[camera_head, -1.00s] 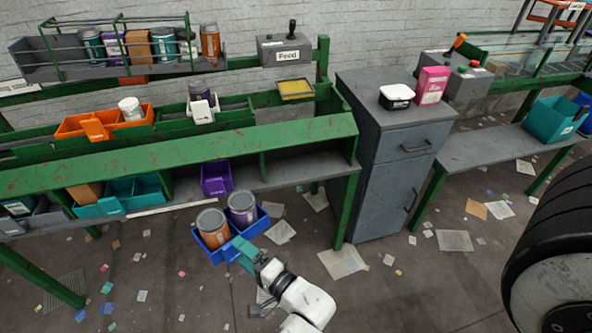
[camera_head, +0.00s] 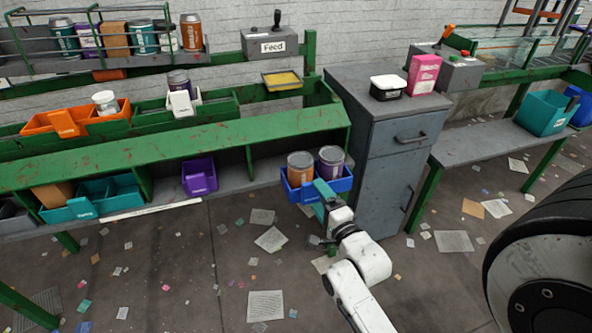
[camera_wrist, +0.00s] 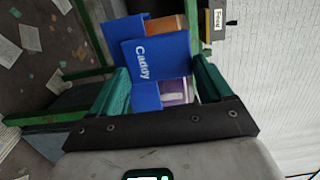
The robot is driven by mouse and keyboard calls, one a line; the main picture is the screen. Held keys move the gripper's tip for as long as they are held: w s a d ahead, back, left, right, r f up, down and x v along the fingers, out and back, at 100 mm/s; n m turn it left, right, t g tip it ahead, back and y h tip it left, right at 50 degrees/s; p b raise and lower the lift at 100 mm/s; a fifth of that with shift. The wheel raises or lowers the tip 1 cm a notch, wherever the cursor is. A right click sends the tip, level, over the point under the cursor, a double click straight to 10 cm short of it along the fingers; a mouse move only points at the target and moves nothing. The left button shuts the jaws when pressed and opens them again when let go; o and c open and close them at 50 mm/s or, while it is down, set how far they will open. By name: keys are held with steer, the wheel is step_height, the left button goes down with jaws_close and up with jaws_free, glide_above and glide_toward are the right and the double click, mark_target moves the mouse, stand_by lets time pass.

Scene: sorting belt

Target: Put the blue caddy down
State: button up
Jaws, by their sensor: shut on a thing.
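The blue caddy (camera_head: 318,189) holds an orange-brown can (camera_head: 300,168) and a purple can (camera_head: 331,161). In the head view it is in front of the right end of the green bench's lower shelf (camera_head: 232,186), left of the grey cabinet. I cannot tell whether it touches the shelf. My gripper (camera_head: 322,196) is shut on the caddy's near side. In the wrist view the caddy (camera_wrist: 155,55), lettered "Caddy", is between the teal fingers (camera_wrist: 160,90). Its cans show partly behind its wall.
A purple bin (camera_head: 199,177) and a teal bin (camera_head: 92,199) stand on the lower shelf to the left, with bare shelf right of the purple bin. The grey cabinet (camera_head: 372,185) stands close on the right. Papers litter the floor.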

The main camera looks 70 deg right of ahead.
steer(key=b+x, duration=0.2)
steer(key=x, duration=1.2)
steer(key=shift+w+d+f, duration=0.2)
steer(key=shift+f, duration=0.05)
steer(key=shift+f+b, duration=0.4)
steer(key=shift+f, duration=0.05)
steer(key=shift+f, duration=0.15)
steer(key=o, duration=1.1)
steer(key=shift+o, duration=0.2)
